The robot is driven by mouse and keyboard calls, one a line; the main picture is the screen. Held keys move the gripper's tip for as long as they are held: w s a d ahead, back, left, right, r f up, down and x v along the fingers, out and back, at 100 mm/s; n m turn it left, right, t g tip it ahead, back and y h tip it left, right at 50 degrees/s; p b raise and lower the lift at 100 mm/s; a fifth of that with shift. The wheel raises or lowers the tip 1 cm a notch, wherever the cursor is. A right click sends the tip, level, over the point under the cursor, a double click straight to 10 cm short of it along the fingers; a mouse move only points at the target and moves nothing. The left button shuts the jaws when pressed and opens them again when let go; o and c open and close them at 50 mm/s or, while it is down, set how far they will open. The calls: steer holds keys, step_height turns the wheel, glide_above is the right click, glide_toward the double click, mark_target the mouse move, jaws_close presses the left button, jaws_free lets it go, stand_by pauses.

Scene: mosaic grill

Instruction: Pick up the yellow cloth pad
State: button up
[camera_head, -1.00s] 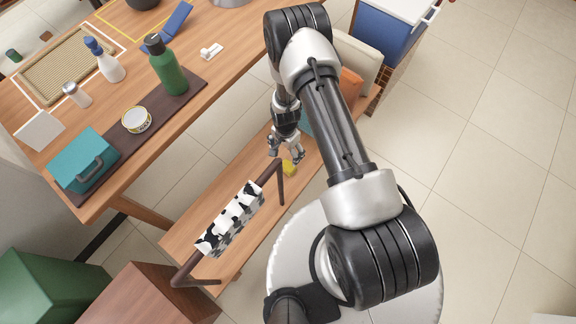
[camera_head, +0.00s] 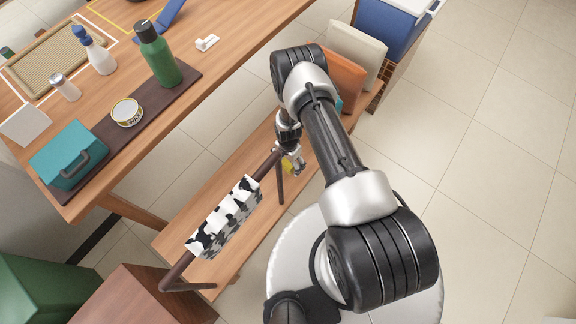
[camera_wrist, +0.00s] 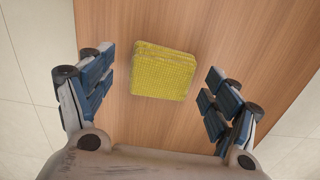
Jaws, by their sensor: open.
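The yellow cloth pad (camera_wrist: 163,74) lies flat on the wooden bench (camera_wrist: 135,25), a rounded square with a woven texture. In the wrist view it sits just ahead of and between the open fingers of my gripper (camera_wrist: 160,95), and nothing is between them. In the head view the pad (camera_head: 288,167) is a small yellow patch, mostly hidden by my gripper (camera_head: 295,166), which hangs low over the bench. The gap in height between fingers and pad is hard to judge.
A dark rail with a black-and-white cloth (camera_head: 227,215) stands on the bench close to the gripper's left. Orange (camera_head: 340,80) and cream (camera_head: 357,52) upright panels stand at the bench's far end. A taller table (camera_head: 222,60) carries a green bottle (camera_head: 158,55) and a teal box (camera_head: 68,155).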

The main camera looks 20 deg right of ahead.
steer(key=shift+f, duration=0.4)
steer(key=shift+r, duration=0.1)
steer(key=shift+c, duration=0.6)
steer(key=c, duration=0.9)
